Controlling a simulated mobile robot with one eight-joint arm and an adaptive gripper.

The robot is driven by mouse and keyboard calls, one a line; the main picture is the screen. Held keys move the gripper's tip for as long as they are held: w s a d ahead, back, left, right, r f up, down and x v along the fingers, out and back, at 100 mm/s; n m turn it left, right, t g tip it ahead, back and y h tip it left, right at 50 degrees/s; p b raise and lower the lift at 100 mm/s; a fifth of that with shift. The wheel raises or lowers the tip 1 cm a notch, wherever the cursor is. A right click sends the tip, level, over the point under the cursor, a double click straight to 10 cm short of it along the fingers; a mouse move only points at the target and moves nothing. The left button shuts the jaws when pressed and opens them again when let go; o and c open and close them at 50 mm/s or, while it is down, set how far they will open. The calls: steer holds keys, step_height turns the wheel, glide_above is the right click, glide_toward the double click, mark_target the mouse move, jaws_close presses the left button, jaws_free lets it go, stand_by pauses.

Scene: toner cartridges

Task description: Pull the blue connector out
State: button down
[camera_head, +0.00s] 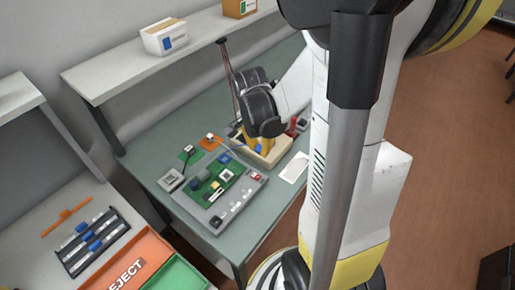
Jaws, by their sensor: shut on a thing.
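My gripper (259,146) is at the end of the black and yellow wrist, low over the beige tray on the green-grey bench. A small blue piece, which looks like the blue connector (260,149), shows at its lower end, and the gripper is shut on it. The fingertips are small and partly hidden by the wrist. A thin bluish cable runs left from there toward the grey board fixture (245,190) with its green circuit board (228,172). Another blue part (224,158) sits at the back edge of that board. I cannot tell whether it is a socket.
The beige tray (284,154) stands behind and right of the fixture. An orange plug (210,138) and small grey boxes (171,180) lie left. A white card (294,168) lies right. Red REJECT (135,262) and green bins are front left. A shelf (120,67) runs along the wall.

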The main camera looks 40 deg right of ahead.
steer(key=shift+r+p, duration=0.85)
steer(key=shift+r, duration=0.4)
steer(key=shift+r+p, duration=1.55)
steer(key=shift+r, duration=0.45)
